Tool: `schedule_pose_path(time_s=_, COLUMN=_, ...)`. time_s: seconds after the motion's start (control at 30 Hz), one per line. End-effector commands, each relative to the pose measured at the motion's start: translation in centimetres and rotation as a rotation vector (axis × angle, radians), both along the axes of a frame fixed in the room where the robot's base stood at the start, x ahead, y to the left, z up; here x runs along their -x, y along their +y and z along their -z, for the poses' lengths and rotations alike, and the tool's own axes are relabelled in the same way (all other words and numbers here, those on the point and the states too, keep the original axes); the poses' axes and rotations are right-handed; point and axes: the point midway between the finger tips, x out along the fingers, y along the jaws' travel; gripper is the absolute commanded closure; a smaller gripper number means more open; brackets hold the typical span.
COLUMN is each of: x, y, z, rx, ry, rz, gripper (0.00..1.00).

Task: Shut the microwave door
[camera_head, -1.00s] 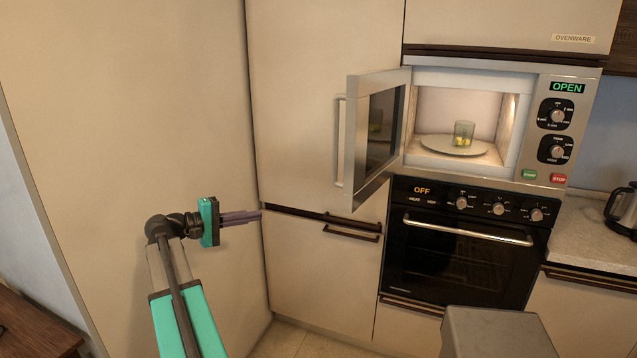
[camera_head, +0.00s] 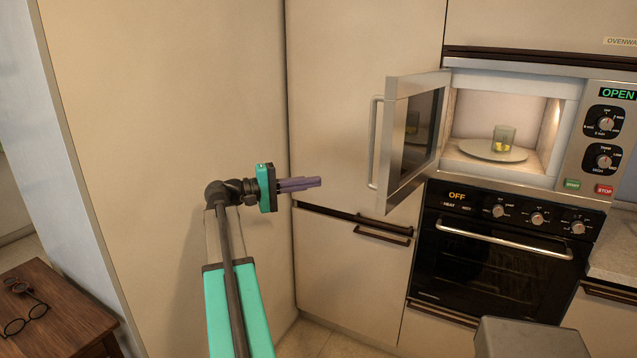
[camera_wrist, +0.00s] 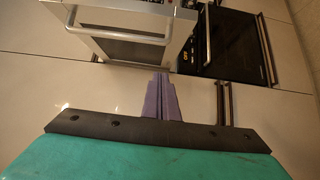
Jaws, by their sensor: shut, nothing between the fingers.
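The microwave (camera_head: 588,170) is lit inside and its display reads OPEN. Its door (camera_head: 398,170) stands wide open, swung out to the left, with a vertical bar handle (camera_head: 373,143) on its outer face. A glass with something yellow (camera_head: 503,138) stands on the turntable (camera_head: 475,149) inside. My gripper (camera_head: 318,182) is shut and empty, to the left of the door and apart from it. In the wrist view, the purple fingers (camera_wrist: 162,78) are together, and the door (camera_wrist: 125,45) with its handle (camera_wrist: 120,34) shows beyond them.
A black oven (camera_head: 480,255) sits below the microwave. Tall beige cabinet panels (camera_head: 350,100) stand behind and left of the door. A wooden table (camera_head: 50,320) with glasses (camera_head: 25,319) is at the lower left. The space between my gripper and the door looks free.

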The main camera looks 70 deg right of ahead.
Motion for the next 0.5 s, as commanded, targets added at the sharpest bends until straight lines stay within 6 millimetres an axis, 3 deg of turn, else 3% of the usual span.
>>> schedule_pose_path(time_s=0.5, x=5.8, y=-3.9, z=-0.2, rx=-0.001, ry=0.0, rz=0.003, gripper=1.0)
